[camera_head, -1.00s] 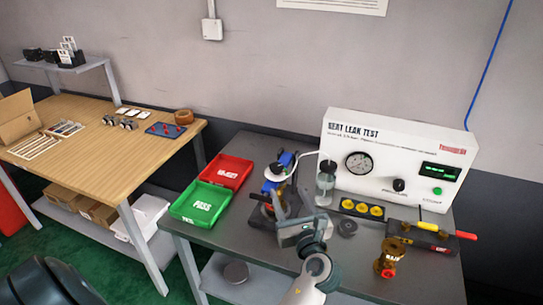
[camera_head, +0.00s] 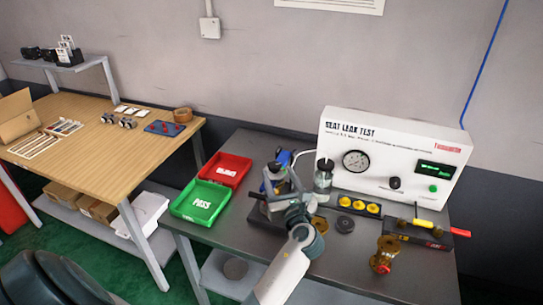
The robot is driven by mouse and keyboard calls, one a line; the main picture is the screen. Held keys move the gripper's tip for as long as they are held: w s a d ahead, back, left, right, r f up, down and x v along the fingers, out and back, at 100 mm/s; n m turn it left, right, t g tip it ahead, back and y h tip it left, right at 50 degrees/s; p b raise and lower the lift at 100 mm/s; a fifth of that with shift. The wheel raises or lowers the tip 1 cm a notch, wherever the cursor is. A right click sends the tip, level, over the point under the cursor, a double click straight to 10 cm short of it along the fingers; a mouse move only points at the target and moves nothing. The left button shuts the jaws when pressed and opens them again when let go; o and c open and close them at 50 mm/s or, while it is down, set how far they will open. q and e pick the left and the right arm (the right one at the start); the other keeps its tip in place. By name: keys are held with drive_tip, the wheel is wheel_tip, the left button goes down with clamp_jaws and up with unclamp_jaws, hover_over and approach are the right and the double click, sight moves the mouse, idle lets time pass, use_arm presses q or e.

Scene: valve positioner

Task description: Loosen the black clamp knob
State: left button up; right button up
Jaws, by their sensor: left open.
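The test fixture with blue parts (camera_head: 285,157) stands at the back of the grey bench, behind and partly hidden by my left gripper (camera_head: 278,182). A small dark piece (camera_head: 279,153) shows at its top; I cannot tell whether it is the black clamp knob. My left gripper is open at the fixture, with its fingers pointing up and away in the picture. I cannot tell whether the fingers touch anything. My left arm covers the front of the fixture. My right gripper is not in view.
A red tray (camera_head: 225,168) and a green PASS tray (camera_head: 202,203) lie left of the fixture. A glass jar (camera_head: 323,178) and the white seat leak tester (camera_head: 395,150) stand to the right. A black disc (camera_head: 345,224) and a brass valve (camera_head: 387,252) sit on the bench.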

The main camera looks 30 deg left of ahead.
sight(273, 162)
use_arm(q)
drive_tip(key=p+x, duration=0.2)
drive_tip(key=x, duration=0.7)
drive_tip(key=shift+w, duration=0.15)
drive_tip(key=shift+a, duration=0.1)
drive_tip(key=c, duration=1.1)
drive_tip(key=shift+o, duration=0.2)
